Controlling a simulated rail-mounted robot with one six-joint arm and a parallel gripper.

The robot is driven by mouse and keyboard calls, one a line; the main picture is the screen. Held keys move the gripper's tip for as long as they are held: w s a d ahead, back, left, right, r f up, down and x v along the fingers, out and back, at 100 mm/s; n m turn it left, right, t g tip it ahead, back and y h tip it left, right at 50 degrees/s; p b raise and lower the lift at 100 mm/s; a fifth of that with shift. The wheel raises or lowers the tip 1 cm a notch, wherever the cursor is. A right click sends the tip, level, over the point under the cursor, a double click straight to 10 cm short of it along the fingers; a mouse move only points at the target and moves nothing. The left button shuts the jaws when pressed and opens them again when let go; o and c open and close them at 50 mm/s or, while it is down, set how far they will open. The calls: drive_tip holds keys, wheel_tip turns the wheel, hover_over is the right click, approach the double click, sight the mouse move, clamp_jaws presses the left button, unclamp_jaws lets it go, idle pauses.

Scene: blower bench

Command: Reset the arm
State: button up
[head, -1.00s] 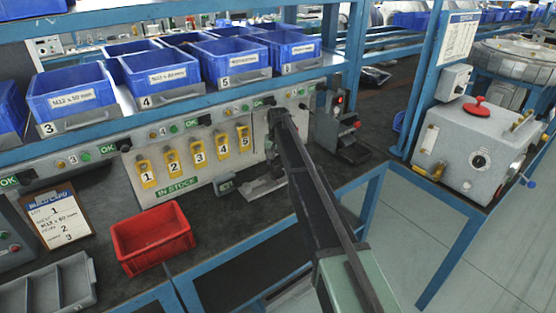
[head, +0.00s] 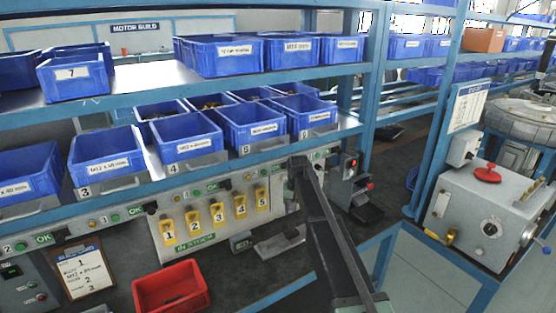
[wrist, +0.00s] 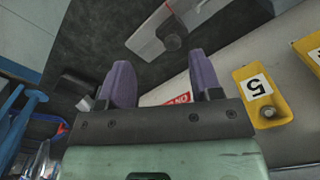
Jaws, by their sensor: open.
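My gripper (wrist: 162,84) shows in the wrist view as two purple fingers, open and apart, with nothing between them. A red-and-white sign lies behind the gap, partly hidden by the gripper body. In the head view my arm reaches up from the bottom right toward the bench panel, and its end is beside the yellow tag 5 (head: 262,198). The fingers themselves cannot be made out there. Tag 5 also shows in the wrist view (wrist: 262,100), to the right of the fingers and apart from them.
A red bin (head: 171,290) stands on the bench near a clipboard (head: 85,272). Blue bins (head: 186,140) line the shelves above the panel. A grey machine with a red knob (head: 487,174) stands at the right.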

drive_tip(key=s+d, duration=0.2)
drive_tip(key=s, duration=1.6)
drive_tip(key=s+d+n, duration=0.1)
drive_tip(key=s+d, duration=0.2)
drive_tip(key=s, duration=1.5)
drive_tip(key=shift+s, duration=0.15)
drive_tip(key=shift+r, duration=0.1)
wheel_tip(320, 180, down, 18)
drive_tip(key=b, duration=1.8)
